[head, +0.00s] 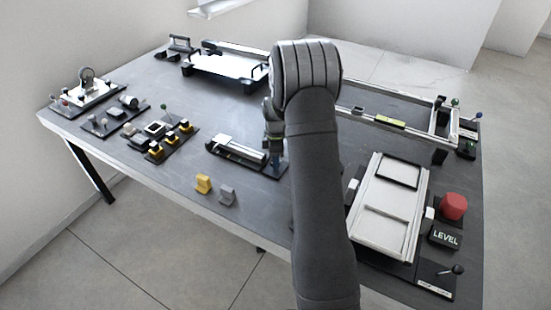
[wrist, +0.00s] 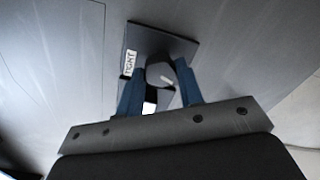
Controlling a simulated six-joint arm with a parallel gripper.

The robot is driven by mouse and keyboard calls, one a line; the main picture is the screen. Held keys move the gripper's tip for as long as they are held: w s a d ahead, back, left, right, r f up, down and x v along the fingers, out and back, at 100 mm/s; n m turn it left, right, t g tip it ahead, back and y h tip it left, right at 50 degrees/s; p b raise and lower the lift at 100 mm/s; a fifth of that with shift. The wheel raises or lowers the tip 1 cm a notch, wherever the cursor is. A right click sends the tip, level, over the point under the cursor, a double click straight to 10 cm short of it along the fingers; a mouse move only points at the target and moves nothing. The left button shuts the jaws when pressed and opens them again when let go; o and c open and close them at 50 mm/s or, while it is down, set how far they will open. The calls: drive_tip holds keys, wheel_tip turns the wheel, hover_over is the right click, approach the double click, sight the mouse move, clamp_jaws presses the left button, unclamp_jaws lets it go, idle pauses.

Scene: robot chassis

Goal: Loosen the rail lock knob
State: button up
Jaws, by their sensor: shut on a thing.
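A dark knob (wrist: 160,76) with a short white mark stands on a dark square plate (wrist: 176,42) in the wrist view. A small white label (wrist: 129,62) on the plate seems to read TIGHT, turned sideways. My gripper (wrist: 159,72) has its two blue fingers on either side of the knob and is shut on it.
A white-framed panel (head: 391,208) and a red button (head: 453,206) lie right of my arm. Several small fixtures fill the left. The middle left tabletop is clear.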

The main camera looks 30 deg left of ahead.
idle(0.4)
drive_tip(key=o, duration=1)
drive_tip(key=shift+c, duration=0.2)
drive_tip(key=shift+r, duration=0.1)
wheel_tip(320, 180, up, 17)
drive_tip(key=shift+r, duration=0.15)
wheel_tip(320, 180, down, 18)
drive_tip(key=shift+r, duration=0.25)
drive_tip(key=shift+r, duration=0.15)
